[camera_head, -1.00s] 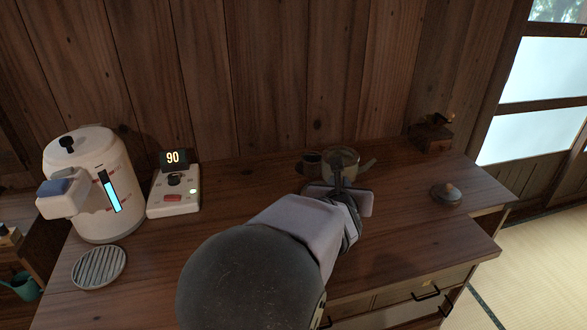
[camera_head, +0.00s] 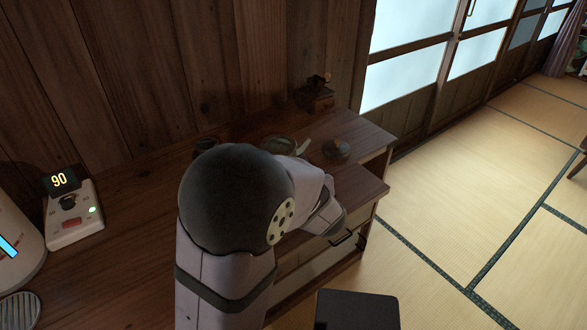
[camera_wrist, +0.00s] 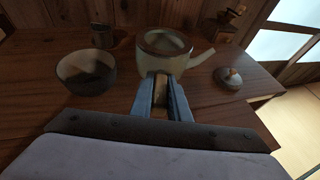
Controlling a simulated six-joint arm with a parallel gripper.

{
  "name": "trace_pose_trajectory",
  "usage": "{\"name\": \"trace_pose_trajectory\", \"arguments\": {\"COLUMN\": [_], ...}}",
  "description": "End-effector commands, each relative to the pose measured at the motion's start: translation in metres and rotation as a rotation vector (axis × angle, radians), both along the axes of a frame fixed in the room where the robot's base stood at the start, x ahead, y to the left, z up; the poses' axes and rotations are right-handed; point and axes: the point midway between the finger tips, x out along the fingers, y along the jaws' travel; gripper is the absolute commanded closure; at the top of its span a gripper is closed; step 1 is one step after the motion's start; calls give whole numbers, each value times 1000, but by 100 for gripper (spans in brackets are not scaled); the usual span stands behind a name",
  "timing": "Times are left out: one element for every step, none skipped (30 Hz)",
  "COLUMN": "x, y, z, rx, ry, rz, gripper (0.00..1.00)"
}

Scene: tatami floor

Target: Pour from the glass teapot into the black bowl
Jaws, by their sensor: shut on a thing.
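The glass teapot (camera_wrist: 164,66) stands in front of my gripper in the wrist view, its top open and its spout pointing right. My gripper (camera_wrist: 160,92) is shut on the teapot's handle. I cannot tell whether the teapot is lifted off the wood. The black bowl (camera_wrist: 87,84) is on the counter left of the teapot, apart from it. In the head view the teapot (camera_head: 279,144) shows only its rim and spout beyond my arm. My arm hides the gripper and the bowl there.
A knobbed lid (camera_wrist: 229,78) lies right of the teapot, near the counter's right edge. A dark cup (camera_wrist: 101,37) stands behind the bowl. A wooden grinder (camera_head: 315,95) stands at the back. Tatami floor (camera_head: 460,200) lies beyond the counter.

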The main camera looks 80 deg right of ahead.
Motion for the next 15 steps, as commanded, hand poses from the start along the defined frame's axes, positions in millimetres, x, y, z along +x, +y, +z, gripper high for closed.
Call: {"name": "trace_pose_trajectory", "arguments": {"x": [8, 14, 21, 26, 32, 40, 47, 53, 60, 67, 73, 82, 88, 94, 101], "y": [1, 3, 6, 9, 12, 17, 21, 26, 32, 39, 45, 54, 61, 68, 77], "z": [2, 2, 2, 4, 5, 6, 8, 10, 13, 15, 17, 21, 23, 25, 28], "rx": [-3, -5, -3, -5, -5, -5, -6, -6, -6, -6, -5, -6, -5, -5, -4], "ry": [0, -1, 0, -1, 0, -2, -1, -1, -2, -3, -2, -2, -3, -5, -4], "rz": [42, 73, 112, 147, 182, 230, 269, 309, 362, 405, 447, 506, 548, 588, 637], "gripper": [100, 100, 100, 100, 100, 100, 100, 100, 100, 100, 100, 100, 100, 100, 100]}}
